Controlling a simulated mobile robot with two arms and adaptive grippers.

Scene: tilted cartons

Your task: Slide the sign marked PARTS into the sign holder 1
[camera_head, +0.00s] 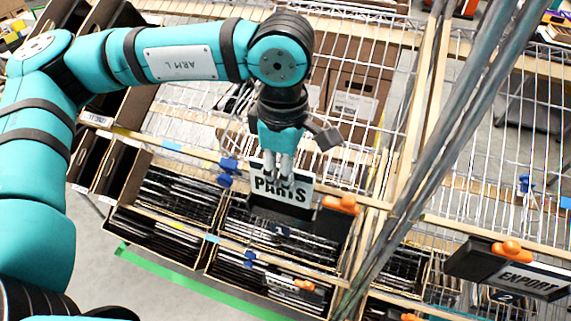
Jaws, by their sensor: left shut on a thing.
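The white sign marked PARTS (297,197) hangs upright with a slight tilt in my left gripper (278,180), near the picture's middle. The fingers are shut on its upper edge and cover part of it. The black sign holder 1 (280,209) is on the shelf's front rail directly below, with a small label 1 under it. The sign's lower edge meets the holder's top. I cannot tell whether it is inside the slot or only in front of or behind it. My right gripper is not in view.
An orange clip (341,204) sits just right of the holder, and a blue clip (229,171) to its left. An EXPORT sign (525,279) is in another black holder at lower right. Slanted metal posts (440,150) stand right of the gripper. Cartons (178,202) of dark files fill the lower shelves.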

